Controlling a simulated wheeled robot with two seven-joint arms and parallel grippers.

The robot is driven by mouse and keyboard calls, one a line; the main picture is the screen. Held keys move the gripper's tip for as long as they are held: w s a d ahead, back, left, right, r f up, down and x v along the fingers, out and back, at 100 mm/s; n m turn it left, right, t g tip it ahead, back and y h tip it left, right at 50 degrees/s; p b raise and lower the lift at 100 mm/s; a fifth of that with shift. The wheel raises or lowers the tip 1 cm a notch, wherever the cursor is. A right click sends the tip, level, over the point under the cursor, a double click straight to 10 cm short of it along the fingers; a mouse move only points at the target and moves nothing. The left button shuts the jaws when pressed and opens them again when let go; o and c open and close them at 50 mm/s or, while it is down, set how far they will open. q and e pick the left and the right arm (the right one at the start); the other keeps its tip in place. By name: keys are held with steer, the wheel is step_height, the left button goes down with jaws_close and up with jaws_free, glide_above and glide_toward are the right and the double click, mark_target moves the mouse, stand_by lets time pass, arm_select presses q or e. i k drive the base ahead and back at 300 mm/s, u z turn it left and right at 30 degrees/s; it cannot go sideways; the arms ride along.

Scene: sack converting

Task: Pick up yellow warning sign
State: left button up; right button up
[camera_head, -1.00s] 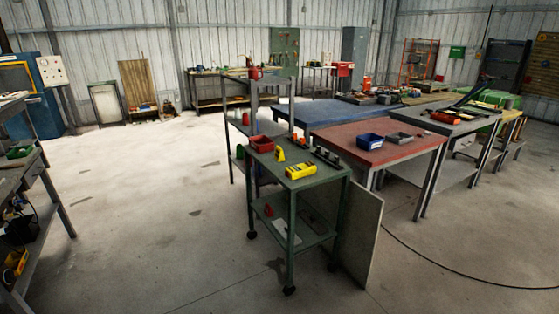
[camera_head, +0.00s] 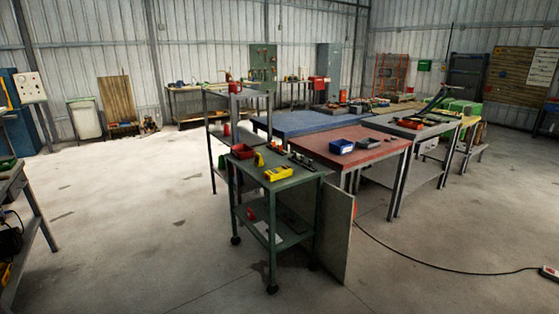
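A small yellow upright piece (camera_head: 259,159), which looks like the warning sign, stands on the top of the green wheeled cart (camera_head: 283,184). It is between a red bin and a yellow boxy tool (camera_head: 279,174), and its markings are too small to read. Neither of my grippers shows in the head view.
A red bin (camera_head: 242,152) and dark tools (camera_head: 302,161) share the cart top. A board (camera_head: 337,232) leans at the cart's right side. Red-topped (camera_head: 374,150) and blue-topped (camera_head: 290,124) tables stand behind. A cable (camera_head: 440,268) crosses the floor at right. The floor left of the cart is clear.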

mark_target(259, 162)
steer(key=z, duration=0.85)
steer(key=i, duration=1)
steer(key=z, duration=0.85)
steer(key=i, duration=1.3)
steer(key=u, duration=0.65)
steer(key=i, duration=0.95)
steer(key=u, duration=0.9)
